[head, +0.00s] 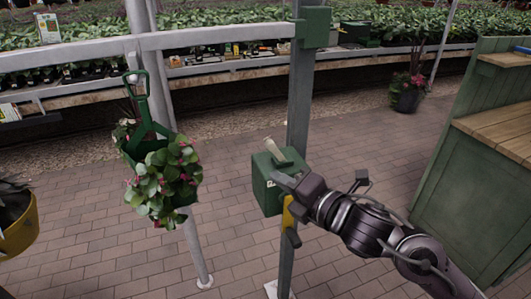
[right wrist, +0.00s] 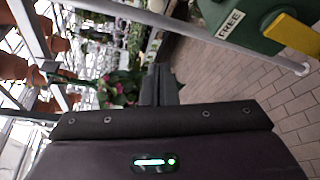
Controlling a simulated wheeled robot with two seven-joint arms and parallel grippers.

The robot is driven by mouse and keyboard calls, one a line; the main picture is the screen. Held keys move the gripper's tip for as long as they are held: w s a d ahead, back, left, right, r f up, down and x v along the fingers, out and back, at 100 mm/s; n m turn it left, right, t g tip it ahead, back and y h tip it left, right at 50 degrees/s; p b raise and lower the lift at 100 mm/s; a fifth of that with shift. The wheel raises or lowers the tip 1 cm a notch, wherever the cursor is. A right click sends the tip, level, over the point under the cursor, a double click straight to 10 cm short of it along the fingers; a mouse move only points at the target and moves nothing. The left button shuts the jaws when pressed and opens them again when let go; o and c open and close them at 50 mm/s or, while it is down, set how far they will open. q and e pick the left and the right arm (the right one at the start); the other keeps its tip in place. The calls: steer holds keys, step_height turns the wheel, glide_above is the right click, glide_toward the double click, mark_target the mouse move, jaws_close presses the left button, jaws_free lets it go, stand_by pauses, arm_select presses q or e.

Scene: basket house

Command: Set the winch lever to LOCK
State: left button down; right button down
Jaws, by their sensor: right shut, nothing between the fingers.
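The green winch box (head: 264,190) is fixed to a grey post, and a pale stub (head: 275,150) sticks up from its top. A yellow bar (head: 287,213) shows below my right gripper, beside the post. In the right wrist view, the box (right wrist: 250,12) is at the top right with the word FREE on it, and the yellow bar (right wrist: 292,35) lies beside it. I cannot tell a LOCK mark. My right gripper (head: 281,180) is shut and empty, in front of the box in the head view and hiding part of it. My left gripper is not in view.
A hanging flower basket (head: 160,175) with a green bracket is left of the post. A yellow pot (head: 17,225) is at the left edge. A green wooden counter (head: 460,185) stands at right. The brick floor between is mostly clear.

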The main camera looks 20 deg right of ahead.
mark_target(278, 155)
steer(key=w+p, duration=0.6)
steer(key=w, duration=0.3)
steer(key=shift+w, duration=0.3)
steer(key=shift+w+d, duration=0.1)
stand_by(0.4)
